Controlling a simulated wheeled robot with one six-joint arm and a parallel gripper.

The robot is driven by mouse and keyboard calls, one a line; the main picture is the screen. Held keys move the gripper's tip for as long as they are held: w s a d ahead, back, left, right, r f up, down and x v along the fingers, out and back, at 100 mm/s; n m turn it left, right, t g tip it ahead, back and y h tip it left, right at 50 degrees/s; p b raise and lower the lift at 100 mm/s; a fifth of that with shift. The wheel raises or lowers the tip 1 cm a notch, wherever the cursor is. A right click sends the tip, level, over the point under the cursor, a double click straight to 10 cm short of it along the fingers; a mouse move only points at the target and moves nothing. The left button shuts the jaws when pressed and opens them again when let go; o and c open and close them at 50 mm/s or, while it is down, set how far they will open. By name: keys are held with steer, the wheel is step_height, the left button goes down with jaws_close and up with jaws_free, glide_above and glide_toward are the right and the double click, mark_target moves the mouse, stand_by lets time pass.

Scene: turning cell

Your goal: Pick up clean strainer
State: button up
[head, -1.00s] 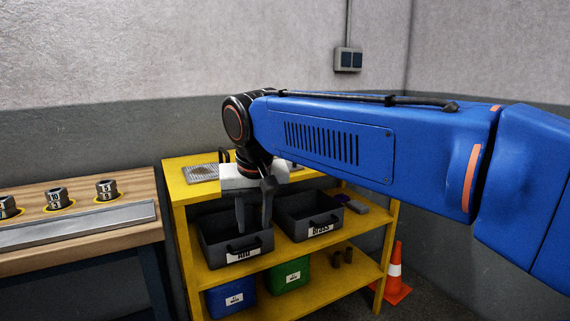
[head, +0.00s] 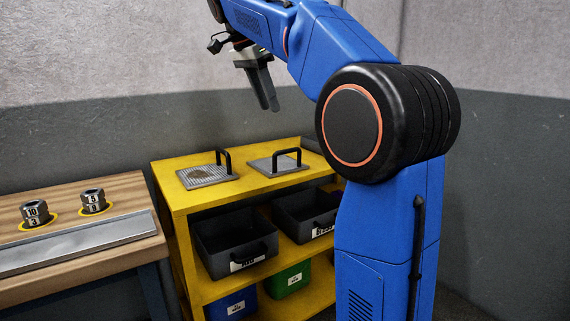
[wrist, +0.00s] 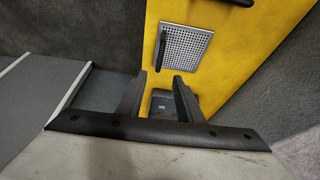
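Two flat perforated strainers with black handles lie on the yellow shelf's top. The left strainer (head: 207,177) shows a brownish patch on its mesh. The right strainer (head: 270,166) looks mostly grey; I cannot tell surely how clean it is. In the wrist view one strainer (wrist: 183,48) shows an even, clean-looking mesh with its handle along its left side; I cannot tell which of the two it is. My gripper (head: 266,106) hangs above the shelf, clear of both strainers. In the wrist view my gripper (wrist: 160,84) has its fingers apart and nothing between them.
The yellow shelf (head: 174,196) holds two dark bins (head: 225,257) (head: 300,228) on its middle level and blue (head: 232,303) and green (head: 288,280) boxes below. The wooden bench (head: 120,190) at left carries numbered metal nuts (head: 37,213). A wall stands close behind.

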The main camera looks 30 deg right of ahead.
glide_above(288, 151)
steer(key=a, duration=0.2)
steer(key=f, duration=0.9)
steer(key=shift+w+f, duration=0.35)
steer(key=shift+f, duration=0.05)
steer(key=shift+x, duration=3.3)
steer(key=shift+a, duration=0.1)
jaws_close()
